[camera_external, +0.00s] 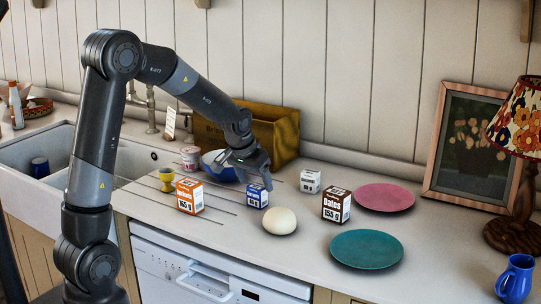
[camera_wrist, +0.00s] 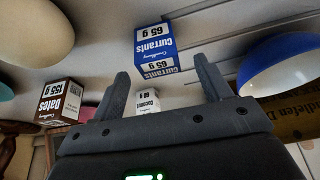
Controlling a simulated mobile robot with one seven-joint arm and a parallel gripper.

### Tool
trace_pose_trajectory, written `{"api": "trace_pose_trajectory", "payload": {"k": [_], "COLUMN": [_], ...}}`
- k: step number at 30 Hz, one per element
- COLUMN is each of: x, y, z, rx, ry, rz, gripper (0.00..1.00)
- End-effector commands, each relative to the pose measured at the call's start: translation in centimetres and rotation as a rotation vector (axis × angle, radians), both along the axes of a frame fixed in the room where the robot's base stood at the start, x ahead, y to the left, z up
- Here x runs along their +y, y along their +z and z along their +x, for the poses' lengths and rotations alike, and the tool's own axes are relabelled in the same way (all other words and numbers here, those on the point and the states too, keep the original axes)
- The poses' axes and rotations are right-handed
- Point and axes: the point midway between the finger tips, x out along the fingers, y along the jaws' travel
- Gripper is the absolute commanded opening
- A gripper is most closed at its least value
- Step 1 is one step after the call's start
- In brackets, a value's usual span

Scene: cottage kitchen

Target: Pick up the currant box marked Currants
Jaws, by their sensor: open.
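The currant box (camera_external: 258,197) is a small blue and white carton standing upright on the worktop. In the wrist view the currant box (camera_wrist: 156,52) appears upside down, with "Currants" and "65 g" readable. My gripper (camera_external: 250,172) is just above and behind the box in the external view. In the wrist view my gripper (camera_wrist: 163,70) is open and its fingers point towards the box, which lies ahead of the gap between them. The fingers do not visibly touch it; the exact distance is hard to tell.
A pale egg-shaped object (camera_external: 280,221) lies right in front of the box. A blue bowl (camera_external: 218,168) and wooden crate (camera_external: 287,136) stand behind. An orange carton (camera_external: 189,196) is left; a white carton (camera_external: 310,181) and Dates carton (camera_external: 336,205) are right. A teal plate (camera_external: 366,249) lies farther right.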

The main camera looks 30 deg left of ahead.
Motion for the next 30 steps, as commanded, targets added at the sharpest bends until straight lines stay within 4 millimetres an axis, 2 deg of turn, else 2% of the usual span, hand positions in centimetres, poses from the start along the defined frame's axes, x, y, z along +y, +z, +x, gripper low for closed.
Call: {"api": "trace_pose_trajectory", "payload": {"k": [6,9,20,30], "x": [-0.1,-0.1,-0.2,-0.2], "y": [-3.3,-4.3,-5.0,-5.0], "z": [0.2,0.7,1.1,1.1], "rx": [0.006,0.004,0.000,0.001], "ry": [-0.001,0.000,0.000,0.000], "rz": [0.001,0.001,0.000,0.000], "gripper": [0.71,0.71,0.71,0.43]}}
